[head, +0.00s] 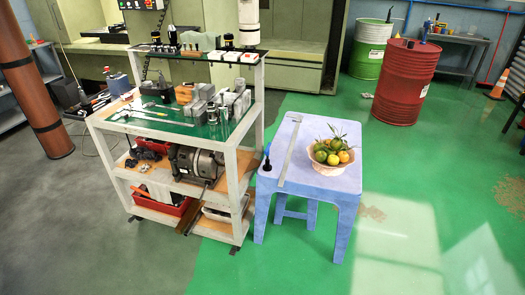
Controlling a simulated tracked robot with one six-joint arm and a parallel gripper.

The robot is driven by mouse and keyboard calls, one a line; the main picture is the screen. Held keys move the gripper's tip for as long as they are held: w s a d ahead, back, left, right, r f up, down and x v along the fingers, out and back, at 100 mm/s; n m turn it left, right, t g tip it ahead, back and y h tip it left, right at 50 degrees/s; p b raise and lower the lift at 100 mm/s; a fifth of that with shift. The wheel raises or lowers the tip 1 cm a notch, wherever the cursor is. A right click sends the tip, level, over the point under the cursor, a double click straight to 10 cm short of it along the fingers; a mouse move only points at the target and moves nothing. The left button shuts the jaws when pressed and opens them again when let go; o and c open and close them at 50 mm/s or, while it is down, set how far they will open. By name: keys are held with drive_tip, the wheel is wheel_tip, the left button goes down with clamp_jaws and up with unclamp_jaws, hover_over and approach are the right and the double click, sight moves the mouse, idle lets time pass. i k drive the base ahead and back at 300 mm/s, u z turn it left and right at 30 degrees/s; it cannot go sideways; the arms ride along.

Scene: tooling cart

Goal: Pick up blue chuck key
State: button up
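A small dark upright item with a blue upper part (267,159) stands at the left edge of the pale blue table (320,184). It looks like the blue chuck key, but it is too small to make out its shape fully. A long grey metal ruler or strip (290,152) lies on the table just right of it. My gripper does not show in the head view, so its opening and its distance from the item cannot be seen.
A basket of fruit (329,168) sits on the table's right half. The tooling cart (257,110), crowded with metal parts, stands close on the left. Red (405,85) and green (368,50) drums stand behind. The green floor in front and right is open.

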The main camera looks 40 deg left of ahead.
sight(267, 152)
drive_tip(key=u, duration=0.2)
drive_tip(key=i, duration=0.7)
drive_tip(key=u, duration=0.6)
drive_tip(key=i, duration=0.7)
drive_tip(key=u, duration=0.75)
drive_tip(key=i, duration=0.6)
drive_tip(key=u, duration=0.7)
drive_tip(key=i, duration=0.6)
drive_tip(key=u, duration=0.35)
